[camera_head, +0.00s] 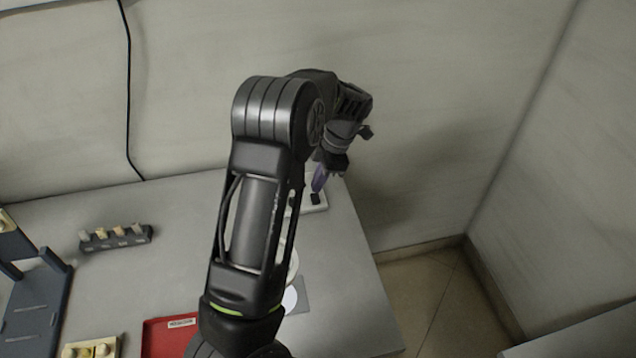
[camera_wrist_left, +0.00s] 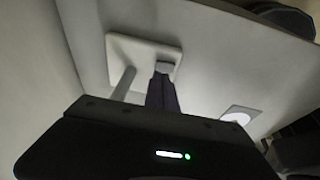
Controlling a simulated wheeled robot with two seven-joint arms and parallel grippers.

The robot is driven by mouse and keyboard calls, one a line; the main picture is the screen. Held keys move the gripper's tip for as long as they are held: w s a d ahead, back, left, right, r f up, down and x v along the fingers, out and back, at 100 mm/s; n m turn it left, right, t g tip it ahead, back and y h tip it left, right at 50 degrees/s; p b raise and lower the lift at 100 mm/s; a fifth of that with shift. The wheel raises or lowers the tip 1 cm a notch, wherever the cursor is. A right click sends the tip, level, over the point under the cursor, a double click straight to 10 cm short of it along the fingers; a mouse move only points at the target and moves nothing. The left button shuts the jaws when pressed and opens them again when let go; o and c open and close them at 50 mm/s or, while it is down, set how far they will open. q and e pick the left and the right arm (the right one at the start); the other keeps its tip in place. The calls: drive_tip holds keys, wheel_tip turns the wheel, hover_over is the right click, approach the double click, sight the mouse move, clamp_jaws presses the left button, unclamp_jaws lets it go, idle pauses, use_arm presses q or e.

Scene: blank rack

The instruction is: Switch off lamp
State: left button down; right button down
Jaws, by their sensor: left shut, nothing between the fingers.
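The lamp's pale base (camera_head: 322,206) stands at the table's far right corner in the head view, with a small dark switch on it. My arm hides much of the lamp there. In the left wrist view the white square base (camera_wrist_left: 122,46) shows with an upright stem (camera_wrist_left: 124,84) and a small grey block, seemingly the switch (camera_wrist_left: 165,67). My left gripper (camera_head: 319,186) is shut and empty, its purple fingers pointing down at the switch. In the wrist view the fingertips (camera_wrist_left: 161,78) appear at the switch; I cannot tell whether they touch. Whether the lamp is lit is unclear.
A white disc on a grey square (camera_head: 303,303) lies nearer on the table (camera_head: 170,208). A dark strip with several pegs (camera_head: 116,239), a red tray (camera_head: 160,337) and a blue-grey rack (camera_head: 32,312) are at left. Walls stand behind and right; a floor gap lies right.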

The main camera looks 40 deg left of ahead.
sight(315, 194)
use_arm(q)
wheel_tip(315, 194, down, 2)
drive_tip(key=shift+w+a+f, duration=0.1)
drive_tip(key=shift+w+a, duration=0.05)
idle(0.3)
drive_tip(key=shift+f, duration=0.25)
drive_tip(key=shift+w+a+f+b, duration=0.15)
drive_tip(key=shift+f+b, duration=0.25)
drive_tip(key=shift+b, duration=0.45)
drive_tip(key=shift+r+p, duration=0.3)
drive_tip(key=shift+p, duration=0.1)
drive_tip(key=shift+s, duration=0.2)
drive_tip(key=shift+s+d, duration=0.45)
drive_tip(key=shift+d, duration=0.3)
